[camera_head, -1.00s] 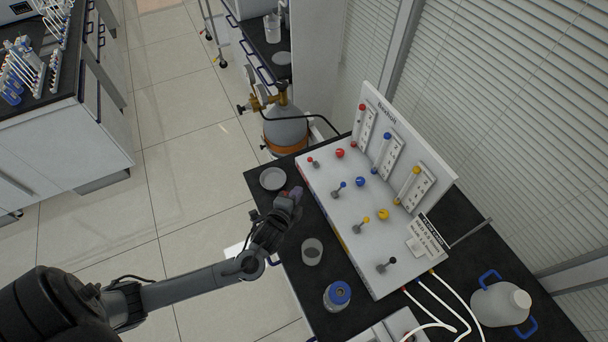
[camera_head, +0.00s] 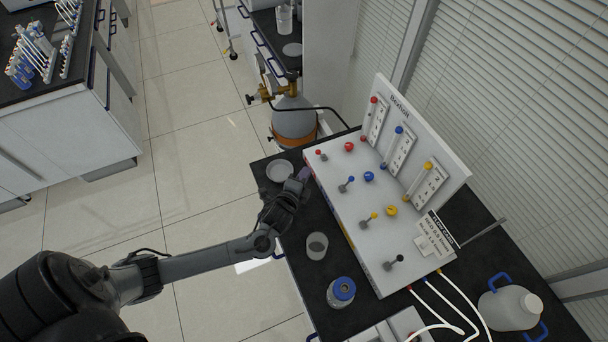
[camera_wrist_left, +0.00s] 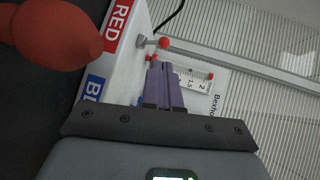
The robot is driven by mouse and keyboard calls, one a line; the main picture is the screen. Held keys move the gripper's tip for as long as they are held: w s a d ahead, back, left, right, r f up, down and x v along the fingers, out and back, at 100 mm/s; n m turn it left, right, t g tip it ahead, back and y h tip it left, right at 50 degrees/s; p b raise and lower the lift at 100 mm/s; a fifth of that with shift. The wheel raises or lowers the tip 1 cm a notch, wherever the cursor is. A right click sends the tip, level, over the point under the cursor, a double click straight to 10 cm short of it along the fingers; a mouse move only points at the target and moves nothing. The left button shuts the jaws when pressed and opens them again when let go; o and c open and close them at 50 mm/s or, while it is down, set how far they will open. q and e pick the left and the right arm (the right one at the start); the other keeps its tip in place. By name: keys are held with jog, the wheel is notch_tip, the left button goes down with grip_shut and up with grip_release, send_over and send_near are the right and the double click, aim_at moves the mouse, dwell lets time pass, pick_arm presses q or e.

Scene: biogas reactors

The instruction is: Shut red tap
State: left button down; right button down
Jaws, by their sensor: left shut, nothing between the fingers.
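The red tap (camera_head: 322,156) is a small grey valve with a red-tipped lever at the far left corner of the white panel (camera_head: 345,220). It also shows in the left wrist view (camera_wrist_left: 154,42), just beyond my fingertips, its red ball end pointing right. My left gripper (camera_head: 304,174) is beside the panel's left edge, a short way from the tap. Its purple fingers (camera_wrist_left: 164,68) are shut together and empty, and appear apart from the tap. My right gripper is not in view.
Blue (camera_head: 347,184) and yellow (camera_head: 370,218) taps stand further along the panel. A dish (camera_head: 280,171), a beaker (camera_head: 317,246) and a blue-capped bottle (camera_head: 341,293) stand on the black bench. A large red rounded object (camera_wrist_left: 50,35) fills the wrist view's upper left.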

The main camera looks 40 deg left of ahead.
pick_arm(q)
jog(key=x, duration=0.7)
jog(key=shift+w, duration=0.3)
jog(key=shift+a, duration=0.1)
